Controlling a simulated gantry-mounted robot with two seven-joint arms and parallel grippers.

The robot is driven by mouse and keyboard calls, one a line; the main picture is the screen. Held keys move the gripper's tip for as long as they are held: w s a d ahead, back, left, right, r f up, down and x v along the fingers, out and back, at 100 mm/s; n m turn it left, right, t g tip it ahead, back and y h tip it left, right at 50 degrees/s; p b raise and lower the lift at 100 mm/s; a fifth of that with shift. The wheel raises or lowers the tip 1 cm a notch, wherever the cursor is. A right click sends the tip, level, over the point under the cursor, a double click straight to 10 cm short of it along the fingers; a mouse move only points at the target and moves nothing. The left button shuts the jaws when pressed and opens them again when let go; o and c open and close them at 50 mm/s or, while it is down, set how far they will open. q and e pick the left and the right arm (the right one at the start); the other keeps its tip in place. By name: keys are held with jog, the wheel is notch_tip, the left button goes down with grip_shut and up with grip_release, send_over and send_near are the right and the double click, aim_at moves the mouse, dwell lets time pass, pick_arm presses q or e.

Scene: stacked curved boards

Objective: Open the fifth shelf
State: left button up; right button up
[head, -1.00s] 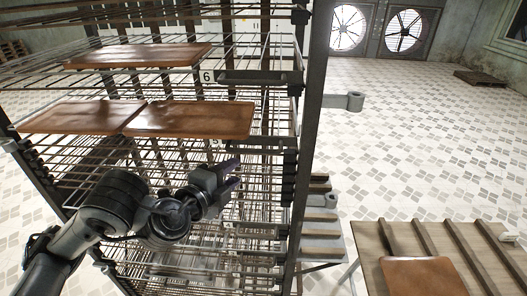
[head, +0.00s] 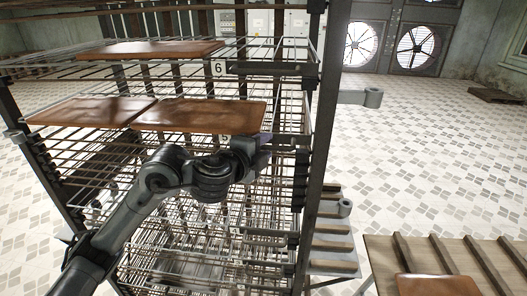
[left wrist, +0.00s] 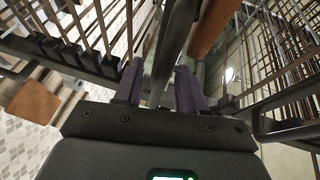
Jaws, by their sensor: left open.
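The metal wire rack stands upright in the head view, with its dark front post (head: 313,150) on the right. The shelf labelled 6 (head: 218,68) has a dark front bar (head: 272,68). The fifth shelf's label (head: 225,137), partly hidden, shows just above my left arm; its dark bar is mostly hidden behind my gripper. Two brown curved boards (head: 200,115) lie side by side below the shelf 6 level. My left gripper (head: 266,148) is at the fifth shelf's bar height. In the left wrist view its purple fingers (left wrist: 158,85) are apart, with a dark post between or behind them; contact is unclear.
A wooden table with slats (head: 440,255) stands at the lower right with a brown board (head: 438,285) on it. A grey step-like stand (head: 335,240) is beside the rack. The tiled floor (head: 420,160) on the right is largely clear.

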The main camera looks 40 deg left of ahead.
pick_arm(q)
jog(key=shift+w, duration=0.1)
grip_shut()
pick_arm(e)
jog(key=shift+a, duration=0.15)
